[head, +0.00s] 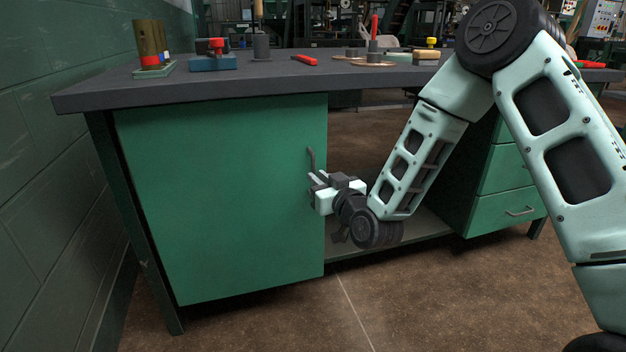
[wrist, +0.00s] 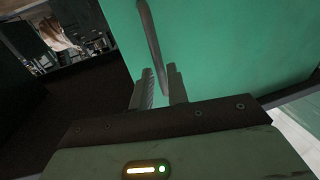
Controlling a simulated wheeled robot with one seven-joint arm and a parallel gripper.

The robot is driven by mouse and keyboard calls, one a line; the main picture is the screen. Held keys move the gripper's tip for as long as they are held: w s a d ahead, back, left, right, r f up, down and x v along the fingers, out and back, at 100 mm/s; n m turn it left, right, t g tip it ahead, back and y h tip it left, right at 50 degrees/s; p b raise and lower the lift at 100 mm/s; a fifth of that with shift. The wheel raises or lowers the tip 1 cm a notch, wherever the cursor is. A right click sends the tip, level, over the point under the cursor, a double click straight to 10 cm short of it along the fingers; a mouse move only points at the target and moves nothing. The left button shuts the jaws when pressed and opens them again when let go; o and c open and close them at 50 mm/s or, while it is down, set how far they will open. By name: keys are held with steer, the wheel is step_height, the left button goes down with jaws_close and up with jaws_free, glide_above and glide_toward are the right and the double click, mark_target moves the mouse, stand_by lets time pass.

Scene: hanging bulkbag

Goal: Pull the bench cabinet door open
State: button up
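The bench cabinet door (head: 220,200) is a flat green panel under the left part of the workbench; it fills the upper right of the wrist view (wrist: 230,50). I cannot tell whether it stands slightly ajar. Its dark bar handle (head: 311,158) is upright near the door's right edge, and shows in the wrist view (wrist: 151,35). My gripper (head: 316,181) is at the handle's lower part. In the wrist view its two fingers (wrist: 162,86) are close on either side of the handle, apparently shut on it. The contact itself is partly hidden.
The dark benchtop (head: 290,75) holds several small items, including a red-and-blue vise-like tool (head: 213,60). A green drawer unit (head: 500,175) stands to the right. A green wall (head: 50,170) is close on the left. The brown floor (head: 420,300) before the bench is clear.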

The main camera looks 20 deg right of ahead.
steer(key=shift+w+a+b, duration=0.2)
steer(key=shift+w, duration=0.7)
steer(key=shift+w+a+b, duration=0.15)
steer(key=shift+w, duration=0.75)
jaws_close()
steer(key=shift+s, duration=0.1)
